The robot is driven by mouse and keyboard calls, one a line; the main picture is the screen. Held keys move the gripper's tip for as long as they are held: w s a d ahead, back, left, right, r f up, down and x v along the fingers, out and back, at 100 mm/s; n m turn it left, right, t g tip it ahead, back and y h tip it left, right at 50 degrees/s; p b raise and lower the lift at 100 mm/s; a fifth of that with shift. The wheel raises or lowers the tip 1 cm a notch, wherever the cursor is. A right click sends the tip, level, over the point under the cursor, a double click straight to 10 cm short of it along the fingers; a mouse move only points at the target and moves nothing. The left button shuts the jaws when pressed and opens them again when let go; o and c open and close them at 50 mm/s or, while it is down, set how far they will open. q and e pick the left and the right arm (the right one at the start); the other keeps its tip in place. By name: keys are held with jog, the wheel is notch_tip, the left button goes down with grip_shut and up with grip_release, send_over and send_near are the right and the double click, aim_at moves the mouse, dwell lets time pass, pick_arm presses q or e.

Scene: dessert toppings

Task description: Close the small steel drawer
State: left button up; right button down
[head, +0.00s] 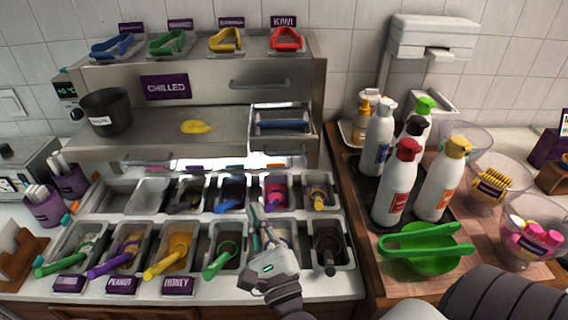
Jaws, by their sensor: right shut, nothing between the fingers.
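The small steel drawer (310,120) is in the right part of the steel chilled cabinet (218,78). It stands pulled out, with its inside showing from above and a blue item (283,124) lying in it. A bar handle (285,153) shows on its front. My right gripper (257,215) is below and in front of the drawer, over the front rows of topping pans. Its fingers are shut, empty and point up toward the drawer, apart from it. My left gripper is not in view.
Topping pans with coloured scoops (173,248) fill the counter below the cabinet. A black pot (106,112) and a yellow item (196,127) sit on the left shelf.

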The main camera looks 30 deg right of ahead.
aim_at(282, 114)
jog(key=d+f+m+g+h, duration=0.2)
jog(key=d+m+g+h, duration=0.3)
jog(key=m, duration=0.5)
jog(key=shift+t+h, duration=0.4)
jog(key=shift+t, duration=0.1)
jog(key=p+x, duration=0.2)
jog(key=x, duration=0.2)
jog(key=p+x, duration=0.2)
jog(key=x, duration=0.2)
jog(key=d+p+x, duration=0.1)
jog(key=p+x, duration=0.1)
jog(key=x, duration=0.2)
jog(key=shift+s+f, duration=0.1)
jog(key=shift+s, duration=0.25)
jog(key=shift+w+d+p, duration=0.3)
jog(key=shift+w+d, duration=0.05)
jog(key=shift+w, duration=0.05)
jog(key=f+b+x, duration=0.1)
jog(key=x, duration=0.5)
jog(key=f+b+x, duration=0.1)
jog(key=x, duration=0.4)
jog(key=f+b+x, duration=0.1)
jog(key=b+x, duration=0.1)
jog(key=x, duration=0.4)
jog(key=shift+w+d+f, duration=0.1)
jog(key=shift+w+d, duration=0.15)
jog(key=shift+w, duration=0.35)
jog(key=shift+d+r, duration=0.1)
jog(key=shift+r, duration=0.25)
